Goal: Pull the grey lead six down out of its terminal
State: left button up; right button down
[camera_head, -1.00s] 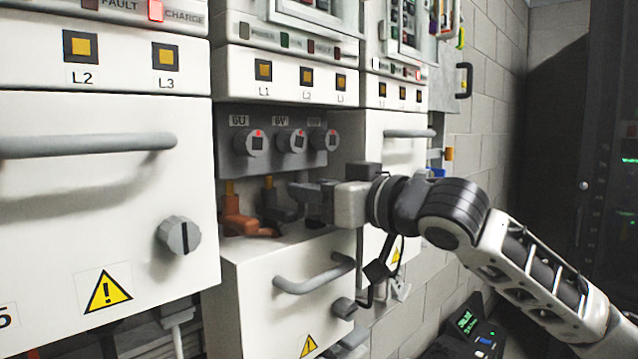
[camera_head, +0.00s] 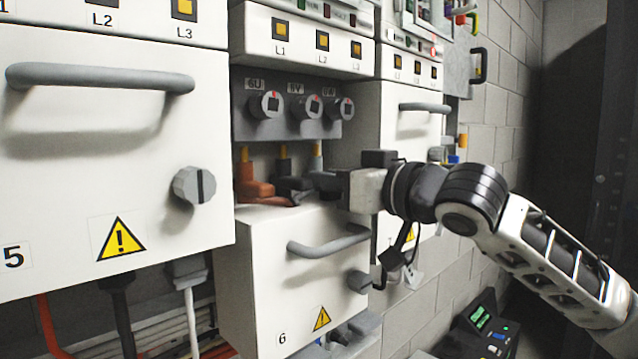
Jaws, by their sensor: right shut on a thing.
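The grey lead of unit six shows mainly as a copper-coloured end (camera_head: 317,150), just under the grey terminal block (camera_head: 290,128). My gripper hides much of the lead. I cannot tell whether its tip is in the terminal or just below it. My right gripper (camera_head: 320,184) is shut on the grey lead, below the rightmost round terminal (camera_head: 342,108). The brown lead (camera_head: 252,186) and the black lead (camera_head: 287,180) stand to the left, their copper ends up at the block. My left gripper is not in view.
Below my gripper is the white unit six front (camera_head: 265,285) with its grey handle (camera_head: 328,242). The larger unit five (camera_head: 110,140) stands at left with a handle and a knob (camera_head: 194,185). Another white unit (camera_head: 410,130) stands close behind my gripper. A small console (camera_head: 482,325) sits lower right.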

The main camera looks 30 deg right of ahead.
jog(key=c, duration=1.3)
grip_release()
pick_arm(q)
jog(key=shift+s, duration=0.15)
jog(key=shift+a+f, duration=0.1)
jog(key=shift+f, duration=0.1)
pick_arm(e)
jog(key=shift+s, duration=0.1)
jog(key=shift+s+d+f+b, duration=0.1)
jog(key=shift+s+d+b, duration=0.05)
jog(key=shift+s+b, duration=0.15)
pick_arm(q)
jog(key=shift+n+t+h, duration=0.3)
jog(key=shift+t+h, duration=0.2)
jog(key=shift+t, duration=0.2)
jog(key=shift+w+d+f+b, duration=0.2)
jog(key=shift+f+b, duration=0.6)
jog(key=shift+b, duration=1.4)
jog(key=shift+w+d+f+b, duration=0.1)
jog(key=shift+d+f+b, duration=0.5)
jog(key=shift+b, duration=1.55)
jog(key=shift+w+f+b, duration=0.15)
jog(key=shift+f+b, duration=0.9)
jog(key=shift+b, duration=1.15)
pick_arm(e)
jog(key=shift+v, duration=7.6)
